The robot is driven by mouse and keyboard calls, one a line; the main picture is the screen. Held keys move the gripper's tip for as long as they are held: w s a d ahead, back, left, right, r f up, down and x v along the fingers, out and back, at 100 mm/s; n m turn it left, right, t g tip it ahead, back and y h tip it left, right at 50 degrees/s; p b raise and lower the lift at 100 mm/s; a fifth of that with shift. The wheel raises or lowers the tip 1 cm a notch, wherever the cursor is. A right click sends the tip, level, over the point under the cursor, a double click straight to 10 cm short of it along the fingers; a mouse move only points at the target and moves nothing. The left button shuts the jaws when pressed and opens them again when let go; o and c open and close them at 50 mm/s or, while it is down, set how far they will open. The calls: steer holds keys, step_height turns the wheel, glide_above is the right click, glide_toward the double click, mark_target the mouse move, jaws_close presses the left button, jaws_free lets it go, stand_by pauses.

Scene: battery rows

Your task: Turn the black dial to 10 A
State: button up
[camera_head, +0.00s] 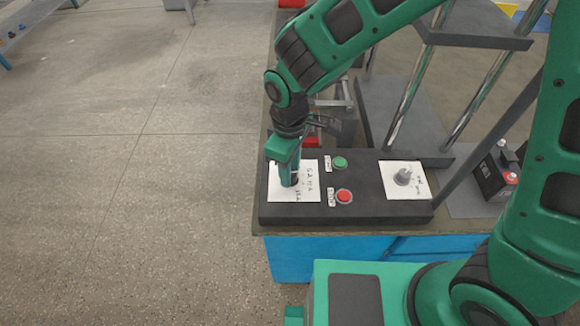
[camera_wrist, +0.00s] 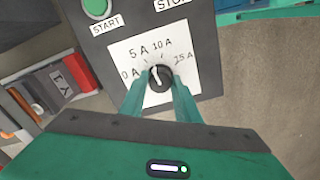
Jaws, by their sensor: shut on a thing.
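The black dial (camera_wrist: 160,79) sits on a white scale plate (camera_wrist: 122,54) marked 0 A, 5 A, 10 A and 25 A. Its white pointer leans up and left in the wrist view, toward the gap between the 5 A and 10 A marks. My gripper (camera_wrist: 160,90) is shut on the dial, with one finger on each side. In the head view my gripper (camera_head: 290,183) reaches down onto the left scale plate (camera_head: 309,187) of the dark control box (camera_head: 360,210), and hides the dial there.
A green start button (camera_head: 340,162) and a red button (camera_head: 344,196) stand just right of the plate. A grey knob (camera_head: 404,177) is on the box's right plate. Metal posts (camera_head: 410,90) and a battery (camera_head: 495,172) stand at the right. Open floor lies left.

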steer(key=m, duration=0.5)
steer(key=shift+w+r+m, duration=0.1)
steer(key=shift+w+m, duration=0.15)
steer(key=shift+m, duration=0.05)
steer(key=shift+a, duration=0.1)
stand_by(0.3)
steer(key=o, duration=1)
steer(key=shift+o, duration=0.2)
steer(key=shift+s, duration=0.1)
step_height(320, 180, up, 11)
steer(key=shift+f, duration=0.2)
